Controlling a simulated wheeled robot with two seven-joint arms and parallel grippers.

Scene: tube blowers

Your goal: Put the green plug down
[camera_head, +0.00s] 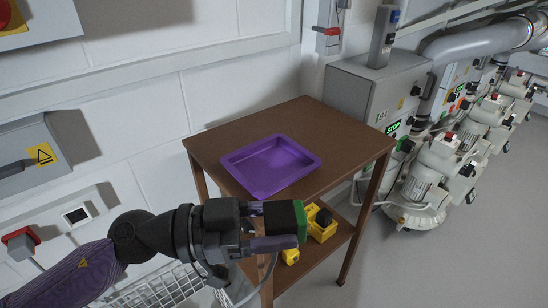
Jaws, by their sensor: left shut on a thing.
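My left gripper (275,227) comes in from the lower left and is shut on the green plug (300,220), a block with a dark body and a green end face. It holds the plug in front of the near edge of the brown table (350,148). A purple tray (269,194) lies on the tabletop, behind and above the gripper in the picture, and looks empty. My right gripper is not in view.
Yellow-and-black plugs (321,228) sit on the table's lower shelf, partly hidden by the gripper. A grey cabinet (345,90) and several blower machines (425,175) stand at the right. The tabletop around the tray is clear. A wire basket (160,290) is at lower left.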

